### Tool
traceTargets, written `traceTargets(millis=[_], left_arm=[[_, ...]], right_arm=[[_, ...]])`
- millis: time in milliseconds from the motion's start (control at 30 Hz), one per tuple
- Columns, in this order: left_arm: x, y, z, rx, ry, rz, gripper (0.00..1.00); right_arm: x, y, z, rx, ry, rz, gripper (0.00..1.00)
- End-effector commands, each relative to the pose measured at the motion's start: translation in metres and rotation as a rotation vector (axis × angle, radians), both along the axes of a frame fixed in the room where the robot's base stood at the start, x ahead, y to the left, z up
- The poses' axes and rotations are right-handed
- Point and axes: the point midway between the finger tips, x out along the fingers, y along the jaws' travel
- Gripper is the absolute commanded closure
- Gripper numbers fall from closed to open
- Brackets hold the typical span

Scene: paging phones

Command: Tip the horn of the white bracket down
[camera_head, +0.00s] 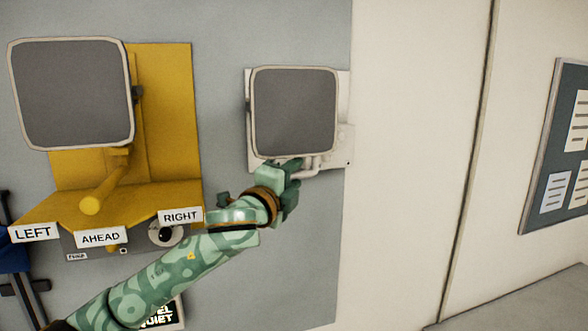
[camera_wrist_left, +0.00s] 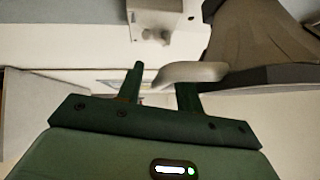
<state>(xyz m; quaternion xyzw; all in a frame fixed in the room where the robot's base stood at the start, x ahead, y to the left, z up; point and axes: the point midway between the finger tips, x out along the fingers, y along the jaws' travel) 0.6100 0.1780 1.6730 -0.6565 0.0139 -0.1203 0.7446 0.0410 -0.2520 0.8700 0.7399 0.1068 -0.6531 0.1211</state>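The white bracket (camera_head: 344,135) is fixed to the grey wall panel. Its horn has a grey square mouth (camera_head: 295,112) with a pale rim and faces out. A pale bar (camera_head: 310,172) sticks out below the horn. My left gripper (camera_head: 293,175) is just under the horn, at this bar. In the left wrist view the two green fingers (camera_wrist_left: 160,92) are apart. The rounded end of the pale bar (camera_wrist_left: 190,72) reaches over the right finger into the gap; I cannot tell whether they touch. The horn's flared side (camera_wrist_left: 255,40) is at upper right there. My right gripper is not in view.
A yellow bracket (camera_head: 170,115) with a larger horn (camera_head: 70,95) and a yellow lever (camera_head: 108,188) is at left. LEFT, AHEAD and RIGHT labels (camera_head: 101,238) sit below it. A noticeboard (camera_head: 560,150) hangs far right. The wall between is bare.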

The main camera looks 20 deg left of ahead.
Motion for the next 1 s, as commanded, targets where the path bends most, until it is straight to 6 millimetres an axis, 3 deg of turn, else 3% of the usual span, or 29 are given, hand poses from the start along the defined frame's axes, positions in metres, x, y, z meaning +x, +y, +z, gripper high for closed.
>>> traceTargets(millis=[333,367,500,767,1000], left_arm=[[0.006,-0.002,0.0,0.0,0.0,0.0,0.64],[0.006,-0.002,0.0,0.0,0.0,0.0,0.67],[0.006,-0.001,0.0,0.0,0.0,0.0,1.0],[0.008,0.0,-0.004,0.006,-0.009,0.001,1.0],[0.019,0.008,-0.029,0.059,-0.087,0.002,1.0]], right_arm=[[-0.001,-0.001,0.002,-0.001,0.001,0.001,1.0],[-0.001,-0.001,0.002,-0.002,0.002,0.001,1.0],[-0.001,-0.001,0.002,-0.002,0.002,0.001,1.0],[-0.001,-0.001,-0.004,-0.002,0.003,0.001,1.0],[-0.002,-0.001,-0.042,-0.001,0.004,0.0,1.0]])
